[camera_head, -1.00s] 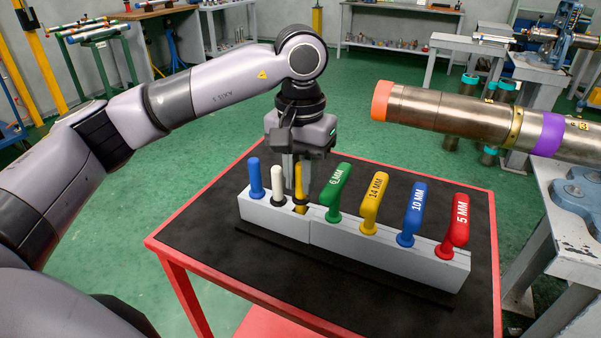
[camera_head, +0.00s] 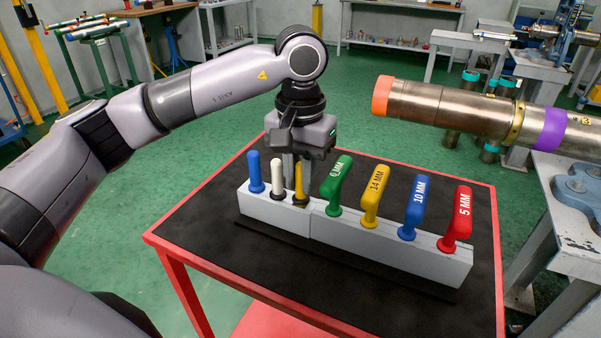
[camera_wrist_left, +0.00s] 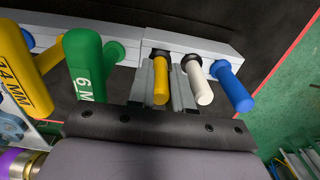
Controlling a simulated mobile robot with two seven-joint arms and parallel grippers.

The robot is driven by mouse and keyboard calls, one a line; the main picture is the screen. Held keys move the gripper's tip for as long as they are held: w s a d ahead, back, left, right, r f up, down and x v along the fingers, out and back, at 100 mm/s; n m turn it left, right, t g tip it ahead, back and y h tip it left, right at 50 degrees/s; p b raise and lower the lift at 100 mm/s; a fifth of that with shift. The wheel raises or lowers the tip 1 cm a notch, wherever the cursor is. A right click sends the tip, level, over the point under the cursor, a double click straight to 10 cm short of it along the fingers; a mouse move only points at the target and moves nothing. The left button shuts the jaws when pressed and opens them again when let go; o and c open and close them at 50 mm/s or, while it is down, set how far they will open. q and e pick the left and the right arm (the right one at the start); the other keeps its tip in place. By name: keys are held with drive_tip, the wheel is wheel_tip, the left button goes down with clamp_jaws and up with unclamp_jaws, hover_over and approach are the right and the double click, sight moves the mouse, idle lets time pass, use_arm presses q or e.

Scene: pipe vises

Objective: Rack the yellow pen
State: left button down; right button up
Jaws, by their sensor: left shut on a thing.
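The yellow pen (camera_head: 299,178) stands upright at the third slot of the grey rack (camera_head: 272,217), its dark collar at the rack's top face. It also shows in the left wrist view (camera_wrist_left: 160,84), between the two fingers. My left gripper (camera_head: 297,176) points straight down from above and is shut on the yellow pen. The white pen (camera_head: 278,178) and the blue pen (camera_head: 255,172) stand in the rack to its left. The pen's lower end is hidden in or behind the rack. My right gripper is out of view.
Handled tools stand just right of the pens: green (camera_head: 336,183), yellow 14 MM (camera_head: 375,195), blue 10 MM (camera_head: 415,207) and red 5 MM (camera_head: 458,217). A large metal pipe (camera_head: 470,108) reaches in at the right. The black table top is clear in front of the rack.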

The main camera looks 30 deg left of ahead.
use_arm(q)
drive_tip(key=shift+f+b, duration=0.3)
drive_tip(key=shift+f, duration=0.15)
idle(0.7)
drive_tip(key=c, duration=1)
unclamp_jaws()
drive_tip(key=shift+o, duration=0.2)
drive_tip(key=shift+r, duration=0.15)
wheel_tip(320, 180, up, 7)
drive_tip(key=shift+f+p, duration=0.1)
drive_tip(key=shift+p, duration=0.2)
